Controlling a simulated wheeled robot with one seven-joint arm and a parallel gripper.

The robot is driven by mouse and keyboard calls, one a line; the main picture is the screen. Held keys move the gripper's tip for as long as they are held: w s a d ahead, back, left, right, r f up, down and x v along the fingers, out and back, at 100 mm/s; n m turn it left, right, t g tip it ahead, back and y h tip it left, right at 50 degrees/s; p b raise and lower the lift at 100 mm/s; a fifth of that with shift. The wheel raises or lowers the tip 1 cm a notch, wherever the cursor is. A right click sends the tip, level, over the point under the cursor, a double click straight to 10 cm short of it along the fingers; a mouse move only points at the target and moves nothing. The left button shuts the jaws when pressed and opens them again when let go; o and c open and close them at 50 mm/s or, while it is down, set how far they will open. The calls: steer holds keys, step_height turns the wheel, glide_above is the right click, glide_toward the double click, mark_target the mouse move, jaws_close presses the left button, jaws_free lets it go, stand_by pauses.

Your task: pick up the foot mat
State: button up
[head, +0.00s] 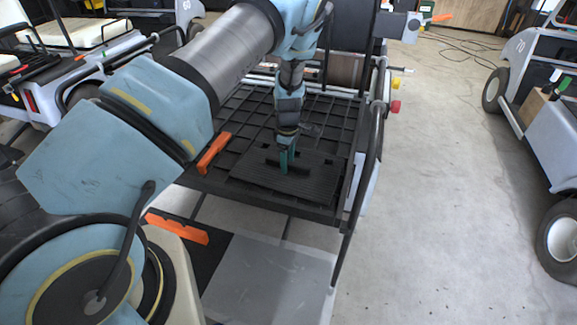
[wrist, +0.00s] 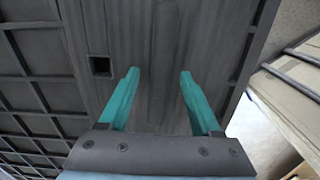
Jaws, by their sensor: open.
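The foot mat (head: 312,182) is a dark, ribbed, flat sheet lying on the black grid rack (head: 215,183) of the cart. In the wrist view the ribbed mat (wrist: 155,50) fills the middle, with a small square hole to the left. My gripper (head: 287,167) points down over the mat with its teal fingers apart. In the wrist view the fingers of my gripper (wrist: 160,75) are spread, with only the mat's surface seen between them. Whether the fingertips touch the mat I cannot tell. My arm hides part of the rack.
A dark upright rail (head: 369,150) and a red knob (head: 395,107) stand at the rack's right side. An orange piece (head: 213,152) sits at its left edge. Another cart (head: 545,120) stands at the right, with clear concrete floor (head: 440,200) between.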

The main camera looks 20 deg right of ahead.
steer(key=shift+f+b, duration=0.25)
steer(key=shift+b, duration=0.05)
stand_by(0.5)
jaws_close()
stand_by(0.6)
